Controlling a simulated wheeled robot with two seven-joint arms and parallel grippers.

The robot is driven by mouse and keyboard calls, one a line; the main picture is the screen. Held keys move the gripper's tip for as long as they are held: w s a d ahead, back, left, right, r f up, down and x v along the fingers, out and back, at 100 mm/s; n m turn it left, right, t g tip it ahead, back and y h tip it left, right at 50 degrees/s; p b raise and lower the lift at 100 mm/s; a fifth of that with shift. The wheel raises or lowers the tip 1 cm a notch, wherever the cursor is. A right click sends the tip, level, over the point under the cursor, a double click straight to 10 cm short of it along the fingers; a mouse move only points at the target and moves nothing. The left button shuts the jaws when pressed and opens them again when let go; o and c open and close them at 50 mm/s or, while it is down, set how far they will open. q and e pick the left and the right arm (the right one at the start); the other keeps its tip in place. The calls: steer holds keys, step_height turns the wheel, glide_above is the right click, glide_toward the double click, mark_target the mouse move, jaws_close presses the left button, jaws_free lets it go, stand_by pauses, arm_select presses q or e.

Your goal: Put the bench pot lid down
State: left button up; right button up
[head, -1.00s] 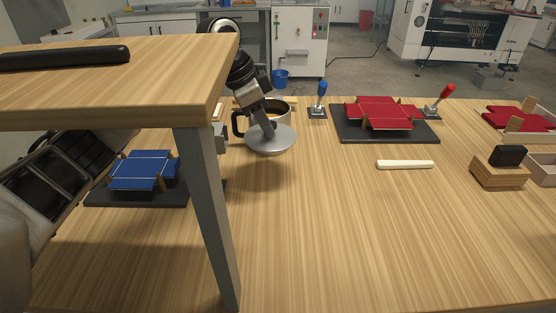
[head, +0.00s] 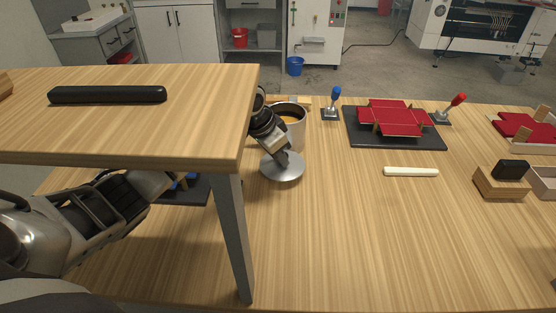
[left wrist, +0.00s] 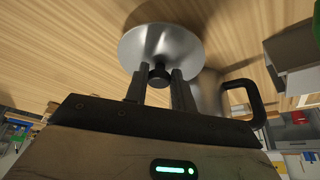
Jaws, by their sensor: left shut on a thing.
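The pot lid (head: 283,171) is a round silver disc with a dark knob. My left gripper (head: 281,156) is shut on that knob, holding the lid level just in front of the pot. In the left wrist view the lid (left wrist: 152,42) lies beyond the fingertips (left wrist: 160,76), with the knob between them. The lid is low over the bench (head: 340,230); I cannot tell if it touches the wood. The metal pot (head: 298,134) stands open with amber contents, partly hidden by my left arm. Its black handle (left wrist: 258,104) shows in the left wrist view. My right gripper is not in view.
A raised wooden shelf (head: 205,120) with a grey leg (head: 233,235) stands left of the lid, bearing a black bar (head: 107,94). A red blank on a dark board (head: 422,140), two levers and a cream stick (head: 411,172) lie right. The front middle bench is clear.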

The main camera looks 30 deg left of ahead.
arm_select(q)
steer(key=shift+f, duration=1.2)
steer(key=shift+f, duration=0.1)
steer(key=o, duration=1)
steer(key=shift+v, duration=3.85)
